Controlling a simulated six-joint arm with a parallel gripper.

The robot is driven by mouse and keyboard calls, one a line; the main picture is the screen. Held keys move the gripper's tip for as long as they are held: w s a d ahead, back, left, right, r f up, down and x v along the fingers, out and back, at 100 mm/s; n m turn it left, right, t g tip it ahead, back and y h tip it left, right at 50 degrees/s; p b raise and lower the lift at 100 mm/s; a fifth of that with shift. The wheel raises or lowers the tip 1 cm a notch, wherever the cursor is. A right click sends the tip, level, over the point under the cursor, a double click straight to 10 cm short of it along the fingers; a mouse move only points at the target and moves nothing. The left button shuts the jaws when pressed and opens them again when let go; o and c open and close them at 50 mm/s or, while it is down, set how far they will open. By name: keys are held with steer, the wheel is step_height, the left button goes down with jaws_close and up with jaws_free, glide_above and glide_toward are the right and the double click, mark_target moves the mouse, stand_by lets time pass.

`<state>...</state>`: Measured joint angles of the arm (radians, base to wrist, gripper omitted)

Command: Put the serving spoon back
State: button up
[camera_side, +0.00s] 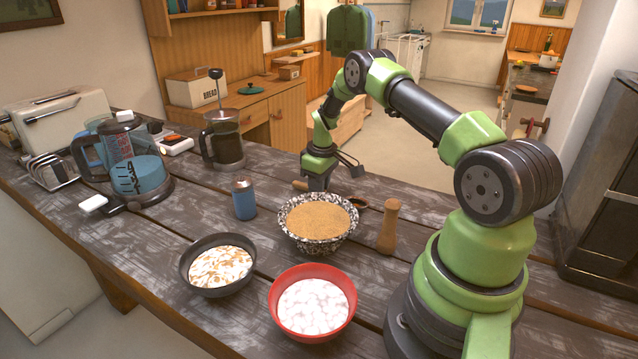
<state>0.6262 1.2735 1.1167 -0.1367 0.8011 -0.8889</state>
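What looks like the serving spoon lies behind the speckled bowl (318,248). A small dark round spoon head with a brownish rim (358,203) shows at the bowl's right, and a light wooden handle end (299,186) shows at its left. I cannot be sure that the two are one piece. My gripper (316,186) points down just behind the speckled bowl, close to the wooden end. Its fingertips are small and partly hidden by the bowl's rim, so I cannot tell whether they are open, shut or touching the spoon. The speckled bowl is filled with brown grainy food.
A dark bowl of flakes (219,268) and a red bowl of white pieces (313,305) stand in front. A wooden mill (389,228) stands right, a blue shaker (244,198) left. A French press (223,140), blue kettle (125,160) and toaster (62,118) stand farther left.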

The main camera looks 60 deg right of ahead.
steer(key=o, duration=0.4)
steer(key=shift+r, duration=0.15)
steer(key=a+r+t, duration=0.1)
steer(key=a+r, duration=0.2)
steer(key=r, duration=0.6)
steer(key=a+r, duration=0.3)
steer(key=r, duration=0.6)
steer(key=s+a+r+m+t, duration=0.25)
steer(key=s+a+r, duration=0.35)
steer(key=a+r, duration=0.5)
steer(key=s+a+t, duration=0.1)
steer(key=s+a, duration=0.2)
steer(key=s, duration=0.1)
steer(key=s+a+r+m+t+y, duration=0.1)
steer(key=s+a, duration=0.2)
steer(key=s, duration=0.2)
steer(key=s+a+t+y, duration=0.1)
steer(key=s+a, duration=0.2)
steer(key=s, duration=0.2)
steer(key=shift+s+a+r+m, duration=0.15)
steer(key=shift+a+m, duration=0.1)
steer(key=shift+a, duration=0.15)
